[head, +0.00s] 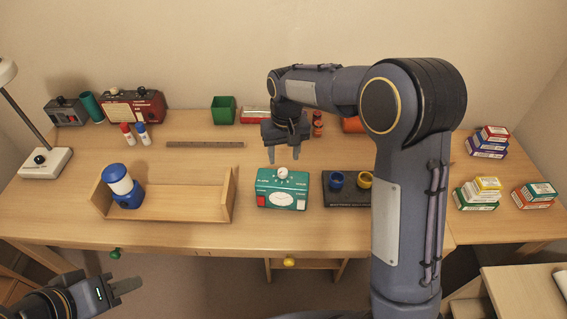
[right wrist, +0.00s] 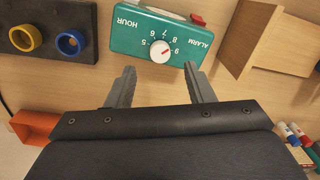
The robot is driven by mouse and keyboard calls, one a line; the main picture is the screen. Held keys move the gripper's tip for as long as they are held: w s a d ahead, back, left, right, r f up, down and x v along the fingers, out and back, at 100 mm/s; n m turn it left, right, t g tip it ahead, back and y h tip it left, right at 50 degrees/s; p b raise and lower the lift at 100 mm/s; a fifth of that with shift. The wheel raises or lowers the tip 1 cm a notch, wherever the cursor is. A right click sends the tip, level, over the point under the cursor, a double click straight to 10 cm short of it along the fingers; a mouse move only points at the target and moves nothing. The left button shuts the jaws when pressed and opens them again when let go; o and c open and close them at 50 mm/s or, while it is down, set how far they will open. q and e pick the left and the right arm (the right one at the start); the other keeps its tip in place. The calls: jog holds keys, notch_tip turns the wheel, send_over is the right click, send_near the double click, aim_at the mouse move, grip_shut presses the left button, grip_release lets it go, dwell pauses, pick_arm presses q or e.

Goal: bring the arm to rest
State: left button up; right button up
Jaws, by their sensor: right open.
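My right arm reaches over the desk (head: 190,232) from the right in the head view. Its gripper (head: 283,156) points down just behind and above the teal alarm clock (head: 268,199), open and empty. In the right wrist view the open fingers (right wrist: 160,88) stand apart in front of the clock's top (right wrist: 130,36), with its white dial (right wrist: 160,51) between and beyond them. I see no contact with the clock. My left gripper (head: 128,288) is low at the front left, off the desk's front edge; its jaw opening is not clear.
A wooden tray (head: 180,208) with a blue-and-white lantern-like thing (head: 123,187) stands left of the clock. A dark block (head: 345,200) with blue and yellow rings is right of it. A green box (head: 223,110), a ruler (head: 205,145) and a red radio-like box (head: 133,107) are farther back.

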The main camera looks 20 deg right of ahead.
jog(key=shift+r, duration=1.05)
jog(key=shift+s+d+r, duration=0.1)
jog(key=shift+d, duration=0.05)
jog(key=s+d+r+m+t+y, duration=0.1)
jog(key=s+d+r+t+y, duration=0.2)
jog(key=s, duration=0.7)
jog(key=s+d+r+t+y, duration=0.1)
jog(key=s+d+r, duration=0.35)
jog(key=s, duration=0.55)
jog(key=s+a+f+t, duration=0.1)
jog(key=s+a+f, duration=0.1)
jog(key=s, duration=0.6)
jog(key=shift+s+a+f+m+t+h, duration=0.2)
jog(key=shift+s+f+m+t+h, duration=0.1)
